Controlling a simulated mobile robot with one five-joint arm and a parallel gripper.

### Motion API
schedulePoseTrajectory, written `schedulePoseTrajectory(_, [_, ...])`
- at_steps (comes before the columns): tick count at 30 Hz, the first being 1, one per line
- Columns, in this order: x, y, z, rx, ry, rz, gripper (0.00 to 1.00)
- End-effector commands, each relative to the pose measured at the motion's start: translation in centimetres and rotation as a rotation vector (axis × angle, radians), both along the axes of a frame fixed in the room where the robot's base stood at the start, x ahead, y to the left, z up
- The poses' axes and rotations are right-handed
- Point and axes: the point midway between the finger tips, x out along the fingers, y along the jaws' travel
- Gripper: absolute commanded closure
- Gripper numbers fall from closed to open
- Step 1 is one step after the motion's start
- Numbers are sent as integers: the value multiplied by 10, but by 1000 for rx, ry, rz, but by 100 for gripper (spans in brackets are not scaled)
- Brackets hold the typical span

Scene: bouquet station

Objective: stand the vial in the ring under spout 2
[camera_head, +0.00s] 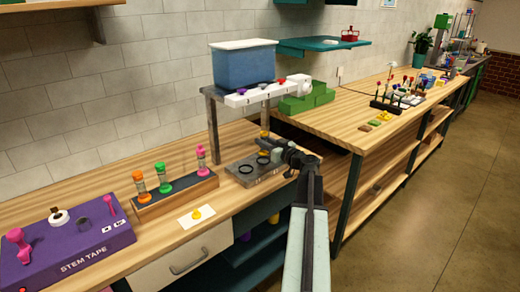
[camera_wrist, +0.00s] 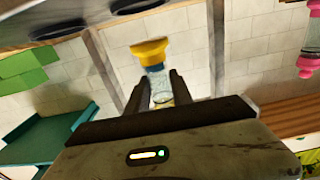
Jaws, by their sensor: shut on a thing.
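My gripper (camera_head: 272,145) is shut on a clear vial with a yellow end (camera_wrist: 150,50), which shows between the fingers in the wrist view. The dark ring plate (camera_head: 240,180) lies on the bench under the bar, with a front ring (camera_head: 246,169) and another ring (camera_head: 262,160) empty. The wrist view is upside down, with the ring plate (camera_wrist: 90,22) along its top edge. The vial appears above the plate and apart from it. My gripper hides the plate's right part.
A wooden rack (camera_head: 150,207) holds orange, green and pink vials to the left. A purple stem tape box (camera_head: 70,250) stands farther left. The stand's grey post (camera_head: 214,130) rises beside the plate. Green blocks (camera_head: 305,100) sit behind on the right.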

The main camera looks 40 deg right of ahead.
Motion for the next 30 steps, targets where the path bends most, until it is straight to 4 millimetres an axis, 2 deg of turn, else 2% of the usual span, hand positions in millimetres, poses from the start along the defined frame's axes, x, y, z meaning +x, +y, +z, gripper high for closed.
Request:
schedulePoseTrajectory(8, [-3,-3,-38,1,-1,-5,100])
schedulePoseTrajectory(14, [-2,-1,-35,1,-1,-3,100])
schedulePoseTrajectory(15, [-2,-1,-35,0,0,-3,70])
schedulePoseTrajectory(17, [-3,-2,-35,0,0,-4,53])
schedulePoseTrajectory(18, [-3,-2,-35,0,0,-5,51])
schedulePoseTrajectory(26, [-5,-3,-35,0,0,-7,51])
schedulePoseTrajectory(30, [-18,-3,-35,0,0,-10,51])
